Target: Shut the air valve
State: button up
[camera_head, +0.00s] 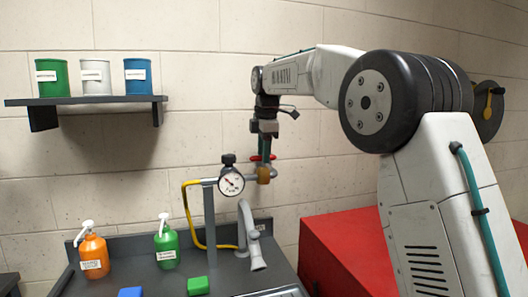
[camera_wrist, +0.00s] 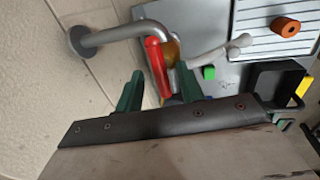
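The air valve has a brass body (camera_head: 264,175) on a grey pipe near the wall, with a red handle (camera_head: 256,158) above it. In the wrist view the red handle (camera_wrist: 157,66) runs crosswise to the pipe (camera_wrist: 120,33), and the brass body (camera_wrist: 172,53) is partly behind it. My gripper (camera_head: 263,154) points down over the valve. Its two green fingers (camera_wrist: 160,72) are apart, with the red handle between them. A gap shows on both sides of the handle.
A yellow hose (camera_head: 188,215) and grey post (camera_head: 209,215) are below. A red cabinet (camera_head: 340,250) stands right.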

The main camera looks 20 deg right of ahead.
grip_shut()
jog(key=shift+m, duration=0.4)
jog(key=m, duration=0.4)
jog(key=shift+a+h, duration=0.1)
jog(key=shift+h, duration=0.3)
jog(key=m, duration=0.4)
jog(key=shift+w+a+g+h, duration=0.1)
jog(key=shift+g+h, duration=0.2)
jog(key=shift+h, duration=0.1)
jog(key=m, duration=0.5)
jog(key=shift+g, duration=0.4)
jog(key=shift+w+m+g+h, duration=0.15)
jog(key=shift+m+g+h, duration=0.2)
jog(key=shift+m, duration=1.65)
